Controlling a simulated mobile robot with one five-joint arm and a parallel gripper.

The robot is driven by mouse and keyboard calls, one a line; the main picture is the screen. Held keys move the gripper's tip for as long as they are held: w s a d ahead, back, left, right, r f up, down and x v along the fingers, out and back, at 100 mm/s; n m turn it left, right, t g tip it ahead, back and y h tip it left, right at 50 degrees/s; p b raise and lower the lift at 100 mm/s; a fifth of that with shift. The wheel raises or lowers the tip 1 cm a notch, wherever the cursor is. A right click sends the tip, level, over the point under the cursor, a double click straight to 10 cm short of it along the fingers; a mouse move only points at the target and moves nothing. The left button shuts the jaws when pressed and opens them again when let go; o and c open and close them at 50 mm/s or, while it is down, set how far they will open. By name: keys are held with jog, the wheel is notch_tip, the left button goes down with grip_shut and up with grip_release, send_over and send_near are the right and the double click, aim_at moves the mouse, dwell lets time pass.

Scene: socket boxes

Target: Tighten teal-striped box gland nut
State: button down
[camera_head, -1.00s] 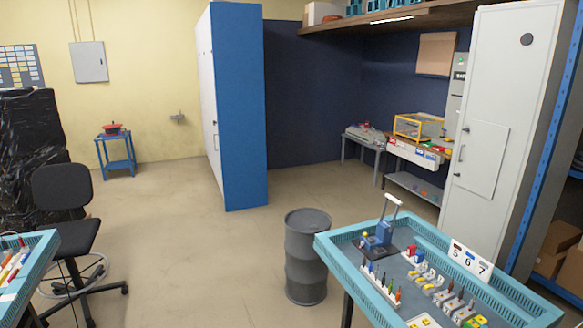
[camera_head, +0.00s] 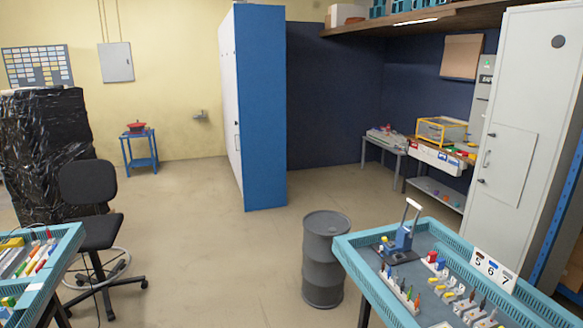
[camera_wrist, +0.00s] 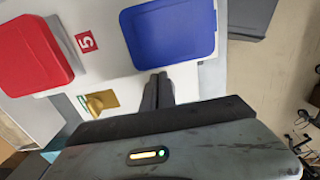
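No teal-striped box or gland nut can be made out in either view. My gripper (camera_wrist: 158,92) shows in the wrist view with its two dark fingers close together and nothing visible between them. Beyond the fingertips lies a blue lid-like block (camera_wrist: 170,32). A red block (camera_wrist: 32,55) lies to the left on the same white surface. A brass-coloured piece (camera_wrist: 100,102) sits left of the fingers, below a red label with a 5 (camera_wrist: 86,41). My gripper is not seen in the head view.
A teal-rimmed bench (camera_head: 375,290) with tools and a 5-6-7 sign (camera_head: 493,270) stands at right. A grey drum (camera_head: 325,262) is beside it. A chair (camera_head: 90,210) and another bench (camera_head: 62,252) are at left. A blue cabinet (camera_head: 262,110) stands behind. The floor between is clear.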

jog(key=shift+s+a, duration=0.1)
jog(key=shift+a, duration=0.55)
jog(key=shift+s+a, duration=0.1)
jog(key=shift+s, duration=0.25)
notch_tip(320, 180, up, 6)
jog(key=p, duration=0.6)
